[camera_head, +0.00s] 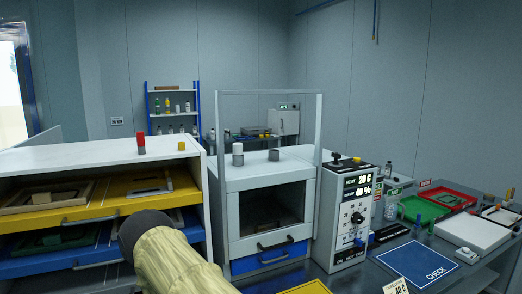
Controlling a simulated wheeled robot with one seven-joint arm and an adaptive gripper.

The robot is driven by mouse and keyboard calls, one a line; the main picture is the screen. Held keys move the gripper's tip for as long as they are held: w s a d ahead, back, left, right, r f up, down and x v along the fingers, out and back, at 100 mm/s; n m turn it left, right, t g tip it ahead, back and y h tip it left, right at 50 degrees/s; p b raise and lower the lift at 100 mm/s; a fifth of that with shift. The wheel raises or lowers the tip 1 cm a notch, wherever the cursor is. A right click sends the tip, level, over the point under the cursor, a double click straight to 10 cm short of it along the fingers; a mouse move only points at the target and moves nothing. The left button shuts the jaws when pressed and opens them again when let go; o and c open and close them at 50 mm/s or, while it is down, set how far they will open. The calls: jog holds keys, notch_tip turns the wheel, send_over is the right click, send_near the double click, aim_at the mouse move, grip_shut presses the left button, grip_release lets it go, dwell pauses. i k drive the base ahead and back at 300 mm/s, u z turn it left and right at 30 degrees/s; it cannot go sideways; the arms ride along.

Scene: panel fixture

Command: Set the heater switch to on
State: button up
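The control panel (349,205) is a white upright box right of the oven-like cabinet. Its displays read "HEAT 20 C" and "40 %". A dark round knob (357,218) with marks around it sits on its face, and a smaller dark control (359,241) is below. A black lever-like part (336,158) stands on top. I cannot tell which of these is the heater switch, or its setting. Part of my arm, pale yellow with a dark rounded end, shows at the lower left, well left of the panel. My gripper is not in view.
The white cabinet (232,215) has a dark window, a clear frame above and a blue drawer (270,258). Left of it is a rack with yellow (100,205) and blue trays. Right of the panel, the table holds a blue "CHECK" mat (418,263), a green tray (424,208) and bottles.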

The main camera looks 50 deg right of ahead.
aim_at(337, 156)
jog(key=u, duration=0.45)
jog(key=k, duration=0.95)
jog(key=z, duration=1.35)
jog(key=i, duration=0.4)
